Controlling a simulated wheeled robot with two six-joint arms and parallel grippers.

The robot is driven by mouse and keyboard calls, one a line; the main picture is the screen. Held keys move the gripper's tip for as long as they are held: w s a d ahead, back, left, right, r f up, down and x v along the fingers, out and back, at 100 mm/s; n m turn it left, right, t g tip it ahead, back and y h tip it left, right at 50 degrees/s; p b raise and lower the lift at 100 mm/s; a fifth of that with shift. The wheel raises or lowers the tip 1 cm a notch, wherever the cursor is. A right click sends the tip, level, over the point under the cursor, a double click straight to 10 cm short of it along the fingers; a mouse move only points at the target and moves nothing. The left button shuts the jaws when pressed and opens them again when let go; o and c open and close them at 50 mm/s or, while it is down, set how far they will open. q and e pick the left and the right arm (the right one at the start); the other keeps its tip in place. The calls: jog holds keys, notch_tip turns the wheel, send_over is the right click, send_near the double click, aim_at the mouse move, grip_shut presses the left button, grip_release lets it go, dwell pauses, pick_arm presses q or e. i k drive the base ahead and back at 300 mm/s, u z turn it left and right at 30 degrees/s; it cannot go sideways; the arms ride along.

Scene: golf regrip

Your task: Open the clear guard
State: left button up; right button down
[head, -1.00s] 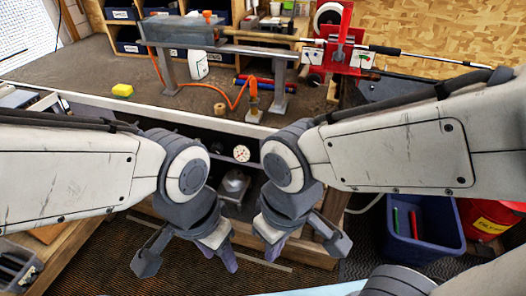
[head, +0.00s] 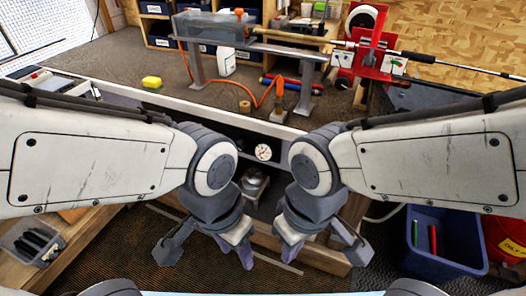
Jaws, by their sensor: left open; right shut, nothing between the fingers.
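The clear guard (head: 208,29) is a see-through, greyish box at the left end of the long raised rail on the workbench, at the back of the head view. It looks closed over that end of the rail. A golf club (head: 330,41) lies along the rail to its right. My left gripper (head: 240,254) is open and empty, pointing down in front of the bench. My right gripper (head: 289,250) is shut and empty, beside it to the right. Both are low and well away from the guard.
A red clamp stand (head: 373,48) holds the shaft at right. A blue bin (head: 447,243) stands on the floor at right.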

aim_at(239, 12)
jog(key=u, duration=0.35)
jog(key=k, duration=0.4)
jog(key=u, duration=1.3)
jog(key=i, duration=1.05)
jog(key=z, duration=0.75)
jog(key=i, duration=0.8)
jog(key=z, duration=0.55)
